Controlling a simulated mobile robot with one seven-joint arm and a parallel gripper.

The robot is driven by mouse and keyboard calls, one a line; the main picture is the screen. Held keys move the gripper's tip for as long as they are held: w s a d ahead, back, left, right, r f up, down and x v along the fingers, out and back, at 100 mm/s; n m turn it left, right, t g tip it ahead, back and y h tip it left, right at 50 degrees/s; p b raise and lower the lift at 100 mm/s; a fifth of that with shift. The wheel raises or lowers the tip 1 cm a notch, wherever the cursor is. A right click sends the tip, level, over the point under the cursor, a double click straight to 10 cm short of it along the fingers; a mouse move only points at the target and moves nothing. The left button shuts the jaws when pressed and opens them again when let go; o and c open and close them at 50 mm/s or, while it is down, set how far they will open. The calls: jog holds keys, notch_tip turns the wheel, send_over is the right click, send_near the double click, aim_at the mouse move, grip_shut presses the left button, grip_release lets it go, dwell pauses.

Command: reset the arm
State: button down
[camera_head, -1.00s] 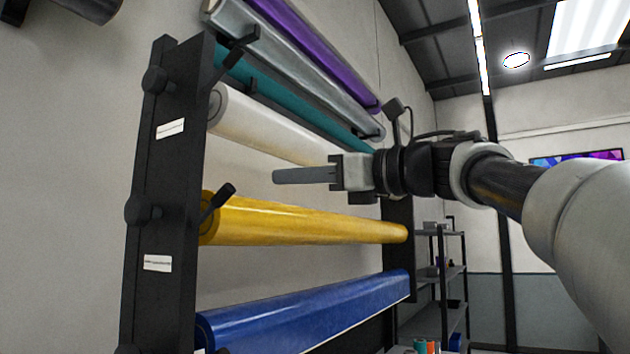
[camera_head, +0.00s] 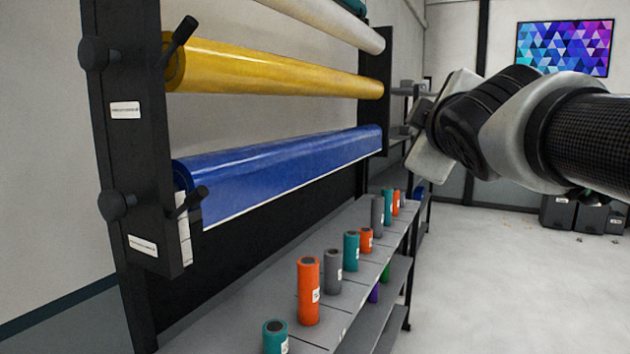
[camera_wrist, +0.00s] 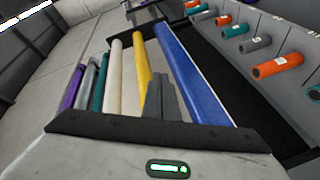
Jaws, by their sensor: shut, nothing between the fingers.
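My arm comes in from the right in the head view. Its wrist end is in front of the right end of the rack, with empty space around it; the fingers are hard to make out there. In the wrist view my gripper (camera_wrist: 161,88) shows as two grey fingers side by side, shut and empty. Behind them are the rack's rolls: a yellow roll (camera_head: 270,72) and a blue roll (camera_head: 280,172), with white, teal, grey and purple rolls beyond in the wrist view.
The black rack post (camera_head: 128,150) with pegs stands at left. A grey shelf (camera_head: 275,300) below holds several small rolls, including an orange roll (camera_head: 308,290). Open floor (camera_head: 510,270) lies at right. A colourful screen (camera_head: 565,47) hangs on the far wall.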

jog(key=s+a+f+m+g, duration=0.1)
jog(key=s+f+m+g, duration=0.2)
jog(key=s+f, duration=0.4)
jog(key=s+f+m+g+y, duration=0.1)
jog(key=s+f+m+g, duration=0.3)
jog(key=f, duration=1)
jog(key=s+a+f+m+g, duration=0.1)
jog(key=s+f+m+g, duration=0.3)
jog(key=s+f, duration=0.6)
jog(key=shift+s+a+f+m, duration=0.3)
jog(key=shift+s+f, duration=0.05)
jog(key=shift+f, duration=0.1)
jog(key=shift+w+r, duration=0.1)
